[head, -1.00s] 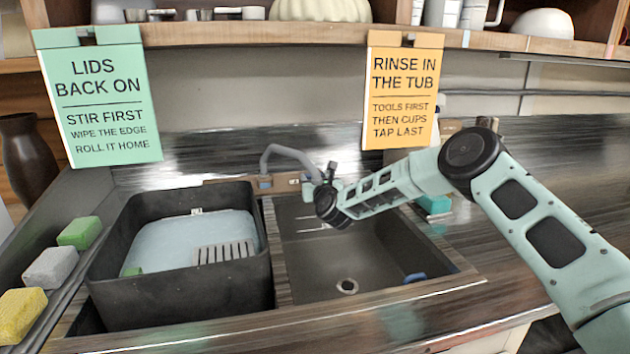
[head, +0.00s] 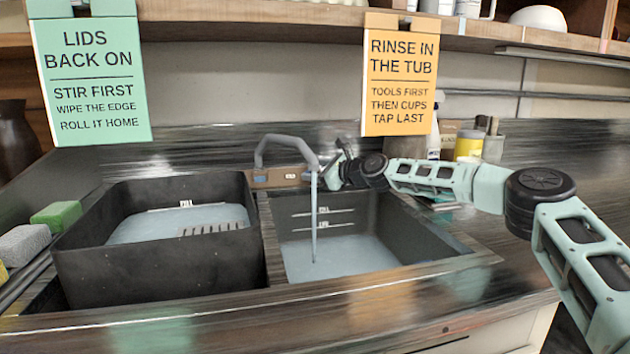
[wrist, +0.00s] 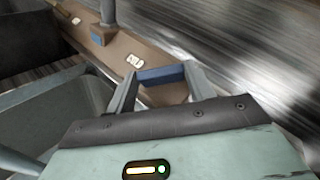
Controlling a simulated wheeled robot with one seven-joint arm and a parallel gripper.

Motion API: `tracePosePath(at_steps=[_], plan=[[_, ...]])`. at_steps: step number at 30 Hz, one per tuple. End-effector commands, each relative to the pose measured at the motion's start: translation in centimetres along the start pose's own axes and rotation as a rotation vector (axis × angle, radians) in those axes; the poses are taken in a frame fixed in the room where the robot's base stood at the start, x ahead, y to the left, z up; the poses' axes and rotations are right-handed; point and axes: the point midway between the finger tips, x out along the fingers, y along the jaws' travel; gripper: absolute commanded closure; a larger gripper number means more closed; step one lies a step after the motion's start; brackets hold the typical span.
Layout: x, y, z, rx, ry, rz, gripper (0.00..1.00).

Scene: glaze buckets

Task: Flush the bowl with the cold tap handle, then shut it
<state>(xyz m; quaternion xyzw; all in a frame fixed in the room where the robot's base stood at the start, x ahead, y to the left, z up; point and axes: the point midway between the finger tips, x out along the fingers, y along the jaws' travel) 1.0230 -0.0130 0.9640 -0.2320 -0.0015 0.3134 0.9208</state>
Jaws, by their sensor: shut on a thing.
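The sink bowl (head: 340,257) on the right holds a layer of water, and its drain is hidden. The grey tap spout (head: 290,143) arches over it and a thin stream of water (head: 314,225) runs down into it. My gripper (head: 341,168) is just right of the spout at the back of the bowl. In the wrist view my gripper (wrist: 160,79) is shut on the blue cold tap handle (wrist: 162,74), which sits between the two fingers. A small white label (wrist: 134,61) is beside it on the brown tap base (wrist: 112,50). The handle is hardly visible in the head view.
A black tub (head: 160,255) with water and a slotted grey piece stands left of the bowl. Sponges (head: 57,214) lie at far left. A yellow jar (head: 468,146) and other containers stand behind my arm. Two signs hang from the shelf above.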

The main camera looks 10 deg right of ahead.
Motion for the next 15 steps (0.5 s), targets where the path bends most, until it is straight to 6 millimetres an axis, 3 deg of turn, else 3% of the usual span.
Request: tracePosePath(at_steps=[15], plan=[[0.06, -0.88, 0.41, -0.196, 0.003, 0.263, 0.70]])
